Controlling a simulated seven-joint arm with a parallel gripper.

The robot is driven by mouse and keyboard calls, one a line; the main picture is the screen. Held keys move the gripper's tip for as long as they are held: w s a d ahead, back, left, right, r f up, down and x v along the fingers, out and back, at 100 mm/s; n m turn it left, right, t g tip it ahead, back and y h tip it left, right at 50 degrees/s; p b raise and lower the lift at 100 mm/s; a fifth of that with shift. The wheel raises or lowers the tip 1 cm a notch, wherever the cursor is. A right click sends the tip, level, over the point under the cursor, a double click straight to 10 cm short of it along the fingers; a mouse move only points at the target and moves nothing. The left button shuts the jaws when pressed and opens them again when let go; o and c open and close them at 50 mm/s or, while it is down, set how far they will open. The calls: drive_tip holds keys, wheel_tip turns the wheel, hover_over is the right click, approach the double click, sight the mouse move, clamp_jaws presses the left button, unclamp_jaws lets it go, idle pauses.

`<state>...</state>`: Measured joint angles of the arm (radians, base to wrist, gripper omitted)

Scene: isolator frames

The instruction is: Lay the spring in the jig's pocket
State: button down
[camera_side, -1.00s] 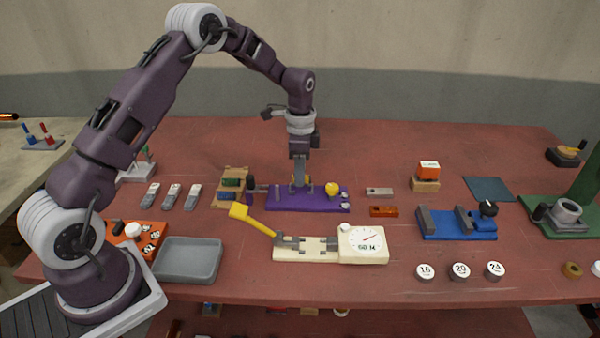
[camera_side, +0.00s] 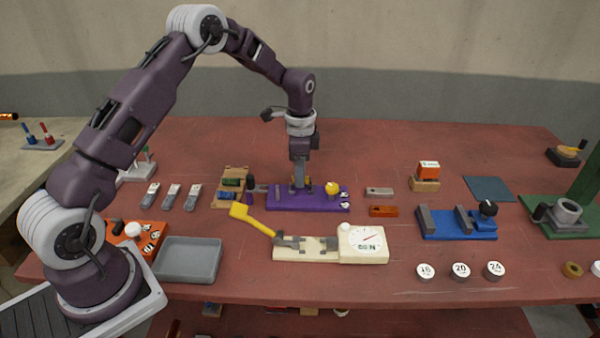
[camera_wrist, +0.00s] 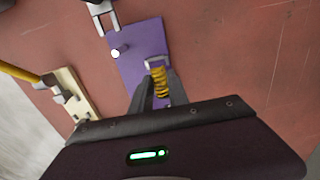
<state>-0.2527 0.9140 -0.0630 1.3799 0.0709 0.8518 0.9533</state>
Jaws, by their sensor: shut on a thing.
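My gripper (camera_side: 300,187) points down over the purple jig (camera_side: 275,205), near the middle of its far side. In the wrist view a yellow coil spring (camera_wrist: 158,84) sits between the two fingers of my gripper (camera_wrist: 160,92), which are shut on it. The spring lies over the purple jig (camera_wrist: 135,55), its far end close to a pale bracket-like piece on the plate. Whether it touches the jig's pocket is hidden by the fingers. In the side view the spring is mostly hidden behind the fingers.
A yellow knob (camera_side: 332,188) stands on the jig right of my gripper. The cream gauge fixture (camera_side: 310,254) with a raised yellow lever (camera_side: 252,219) is in front. A wooden rack (camera_side: 230,200) stands left. Open red table lies behind the jig.

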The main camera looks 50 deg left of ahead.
drive_tip(key=shift+f, duration=0.85)
drive_tip(key=c, duration=1.2)
unclamp_jaws()
wheel_tip(320, 180, up, 7)
drive_tip(key=shift+f, duration=0.15)
